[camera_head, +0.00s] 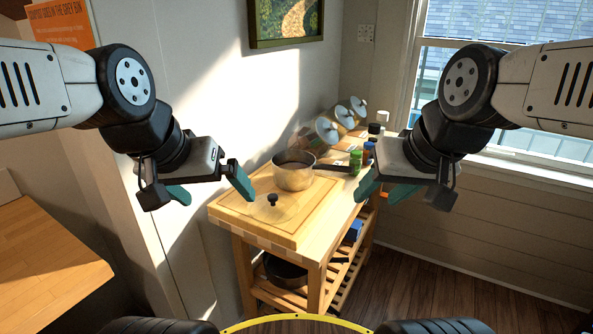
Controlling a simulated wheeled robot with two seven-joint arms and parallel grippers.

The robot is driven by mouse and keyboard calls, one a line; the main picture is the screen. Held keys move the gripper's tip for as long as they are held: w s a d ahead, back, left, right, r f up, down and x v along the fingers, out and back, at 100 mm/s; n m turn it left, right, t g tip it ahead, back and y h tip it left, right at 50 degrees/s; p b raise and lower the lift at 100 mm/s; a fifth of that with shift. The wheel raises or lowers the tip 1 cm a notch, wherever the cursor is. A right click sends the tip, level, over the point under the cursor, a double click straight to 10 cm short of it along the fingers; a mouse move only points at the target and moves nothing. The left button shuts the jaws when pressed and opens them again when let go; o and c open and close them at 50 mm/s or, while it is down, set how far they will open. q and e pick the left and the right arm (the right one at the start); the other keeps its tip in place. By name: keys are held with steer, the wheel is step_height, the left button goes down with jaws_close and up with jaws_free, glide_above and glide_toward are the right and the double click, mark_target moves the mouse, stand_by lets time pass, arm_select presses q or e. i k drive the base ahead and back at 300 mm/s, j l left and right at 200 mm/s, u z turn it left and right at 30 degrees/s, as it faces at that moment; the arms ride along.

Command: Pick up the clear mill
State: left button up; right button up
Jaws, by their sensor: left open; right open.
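Several small jars and bottles stand at the far right of the wooden cart top. Among them are a green one (355,160), a dark one (368,153), a black-topped one (374,128) and a dark-capped one (382,116). They are small and partly overlap, so I cannot tell which is the clear mill. My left gripper (209,190) is open and empty, left of the cart's front part. My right gripper (384,191) is open and empty, and in the picture it lies just below and right of the jars.
A saucepan (294,176) stands on the cart, its dark handle (333,168) pointing right towards the jars. Several lids lean in a rack behind. A dark pan (285,272) sits below. A wooden counter (40,260) is at left.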

mark_target(383, 124)
steer(key=l+z, duration=0.15)
steer(key=l, duration=0.25)
steer(key=i+l+z, duration=0.1)
steer(key=l, duration=0.25)
steer(key=i+l+z, duration=0.15)
steer(key=l, duration=0.25)
steer(key=i+l+z, duration=0.45)
steer(key=i+l, duration=0.35)
steer(key=l, duration=0.15)
steer(key=i+j, duration=0.1)
steer(key=j, duration=0.05)
